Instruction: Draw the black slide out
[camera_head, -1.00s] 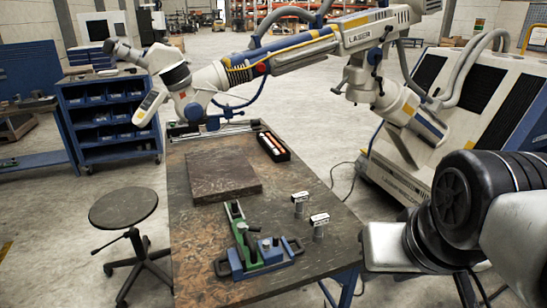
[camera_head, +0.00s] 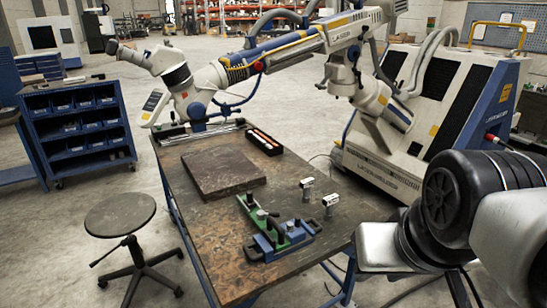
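A clamp-like fixture lies near the front of the dark work table (camera_head: 215,260). It has a blue base (camera_head: 262,248), a green bar (camera_head: 266,218) and small dark knobs and handles. I cannot tell for certain which part is the black slide; dark parts show along the green bar, but they are small at this distance. Part of my arm, a black joint and grey links, fills the lower right and stands to the right of the table. My gripper's fingertips do not show, so its opening and contents are hidden.
A dark square plate (camera_head: 222,172) and a black tray with pens (camera_head: 264,142) lie farther back. Two small labelled posts (camera_head: 307,190) (camera_head: 330,205) stand right of the fixture. A round stool (camera_head: 120,214) stands at left.

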